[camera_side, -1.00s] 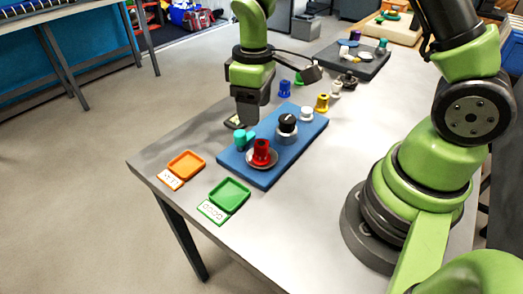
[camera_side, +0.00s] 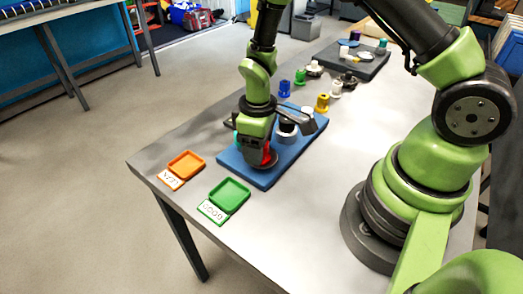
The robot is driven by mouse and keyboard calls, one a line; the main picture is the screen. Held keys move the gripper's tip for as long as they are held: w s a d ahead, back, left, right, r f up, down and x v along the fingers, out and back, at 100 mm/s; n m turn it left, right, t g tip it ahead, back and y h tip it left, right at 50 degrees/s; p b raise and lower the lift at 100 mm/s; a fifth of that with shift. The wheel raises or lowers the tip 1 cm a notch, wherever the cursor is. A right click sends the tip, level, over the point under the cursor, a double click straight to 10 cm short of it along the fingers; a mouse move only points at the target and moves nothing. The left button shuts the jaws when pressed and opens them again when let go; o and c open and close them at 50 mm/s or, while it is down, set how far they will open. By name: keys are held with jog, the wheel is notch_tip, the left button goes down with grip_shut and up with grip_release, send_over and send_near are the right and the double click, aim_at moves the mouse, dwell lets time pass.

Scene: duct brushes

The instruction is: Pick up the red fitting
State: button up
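The red fitting (camera_side: 266,158) stands on the blue board (camera_side: 232,161), on a dark round dish (camera_side: 272,164). Only a strip of its red side shows; my gripper hides most of it. My gripper (camera_side: 254,160) points down directly over the fitting, with its end at the fitting's height. The fingers are too small and covered to tell whether they are open or shut on it.
A black-and-white knob (camera_side: 286,132) stands on the board close behind my gripper, and a teal piece (camera_side: 236,138) is mostly hidden at its left. An orange tray (camera_side: 186,163) and a green tray (camera_side: 230,194) lie in front.

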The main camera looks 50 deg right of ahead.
jog(key=c, duration=1)
